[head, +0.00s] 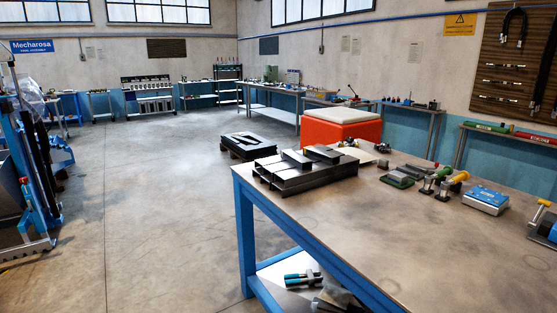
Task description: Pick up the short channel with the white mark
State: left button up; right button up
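Several long dark metal channels (310,181) lie side by side at the far left end of the blue-framed workbench (420,230). Two shorter grey pieces, likely short channels, rest on top of them: one at the left (297,159) and one at the right (323,153). I cannot make out a white mark on either at this distance. Neither of my grippers is in view.
An orange bin (338,131) stands behind the bench. A dark pallet (248,146) sits on the floor. The floor at left centre is clear.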

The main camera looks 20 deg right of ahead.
aim_at(295, 158)
jog(key=i+j+z, duration=0.15)
jog(key=i+z, duration=0.3)
jog(key=i+j+z, duration=0.3)
jog(key=z, duration=0.2)
jog(key=i+j+z, duration=0.6)
jog(key=j+z, duration=0.35)
jog(key=i+j+z, duration=0.15)
jog(key=j+z, duration=0.3)
jog(key=j, duration=0.15)
jog(key=j+z, duration=0.5)
jog(key=j, duration=0.75)
